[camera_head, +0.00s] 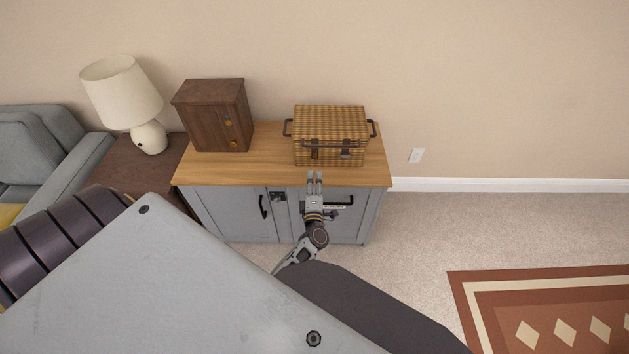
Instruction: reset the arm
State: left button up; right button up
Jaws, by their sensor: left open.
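My left gripper (315,182) is in the head view, in front of the sideboard's front edge, just below the wicker basket in the picture. Its two fingers point up toward the basket and are apart, with nothing seen between them. Part of my left arm is hidden behind the large grey panel of my own body in the foreground. My right gripper is not in view.
A wooden-topped grey sideboard (270,172) carries a wicker basket (330,123) and a small brown wooden cabinet (212,115). A white lamp (122,92) stands on a dark side table (135,172) at left. Carpet (420,235) at right is clear, beside a patterned rug (560,310).

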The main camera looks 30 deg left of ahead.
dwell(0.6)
pick_arm(q)
jog(key=s+d+f+m+g+h+p, duration=0.2)
jog(key=s+d+f+m+h+p, duration=0.4)
jog(key=f+m, duration=0.25)
jog(key=s+d+f+m+g+h+p, duration=0.35)
jog(key=s+d+f+m+p, duration=0.2)
jog(key=s+f+m, duration=0.35)
jog(key=s+a+f+m+g+p, duration=0.1)
jog(key=s+f+m+g+p, duration=0.1)
jog(key=s, duration=0.9)
jog(key=s+a+f+m+g+p, duration=0.1)
jog(key=s+f+m+g+p, duration=0.2)
jog(key=s, duration=0.8)
jog(key=s+a+f+m+g+p, duration=0.2)
jog(key=s+f+m+g, duration=0.1)
jog(key=s, duration=0.8)
jog(key=shift+f+m+g+p, duration=0.35)
jog(key=shift+f+m+p, duration=0.05)
jog(key=shift+m, duration=0.15)
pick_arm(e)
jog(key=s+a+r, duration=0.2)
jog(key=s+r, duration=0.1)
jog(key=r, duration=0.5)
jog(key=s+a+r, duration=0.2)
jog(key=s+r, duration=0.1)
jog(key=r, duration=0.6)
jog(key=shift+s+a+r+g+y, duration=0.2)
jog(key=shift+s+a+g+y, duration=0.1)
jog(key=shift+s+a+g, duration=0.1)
